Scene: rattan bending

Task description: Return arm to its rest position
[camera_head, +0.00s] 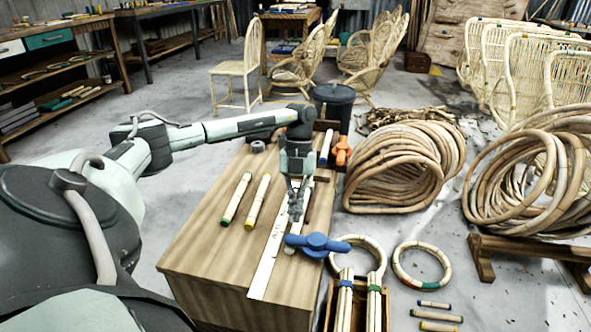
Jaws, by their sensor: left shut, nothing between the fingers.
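My left arm comes in from the left and reaches over the wooden workbench (205,262). My left gripper (295,212) points down above the bench, its fingers shut with nothing between them. It is over or beside a white ruler-like strip (265,275) that lies along the bench; I cannot tell whether it touches anything. A blue clamp handle (317,243) is just in front of the gripper at the bench's right edge. Two rattan pieces, one with green ends (236,199) and one with yellow ends (258,200), lie left of the gripper. My right gripper is not in view.
An orange clamp (342,151) sits at the bench's far right edge. Big rattan coils (400,170) lie on the floor to the right. A rattan ring (422,266) and short pieces lie at the lower right. A dark bin (333,103) stands behind the bench.

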